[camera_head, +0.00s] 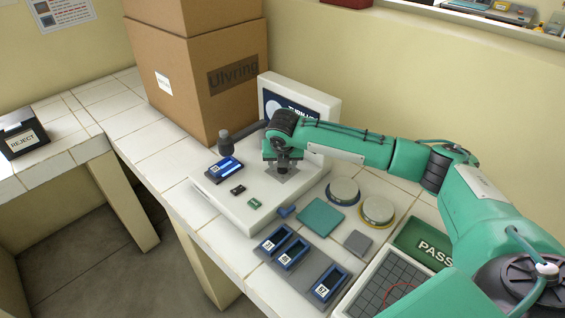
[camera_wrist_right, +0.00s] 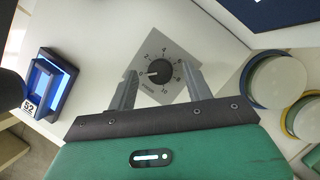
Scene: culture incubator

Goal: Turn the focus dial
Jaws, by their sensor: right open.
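The focus dial (camera_wrist_right: 160,72) is a black round knob on a grey numbered plate (camera_wrist_right: 185,52), set in the top of the white instrument (camera_head: 225,205). In the right wrist view the white pointer mark on the knob is toward the left, near the 0. My right gripper (camera_wrist_right: 160,88) is open, with one finger on each side of the dial and a gap showing on both sides. In the head view my right gripper (camera_head: 284,168) is over the plate (camera_head: 283,176) and hides the dial. My left gripper is not in view.
A blue slide holder (camera_head: 224,168) and a dark post (camera_head: 226,142) are left of the dial. A screen (camera_head: 325,107) stands behind my arm. Round dishes (camera_head: 343,190), a slide rack (camera_head: 290,255) and a green PASS tray (camera_head: 424,243) lie to the right and front. Cardboard boxes (camera_head: 190,85) stand behind.

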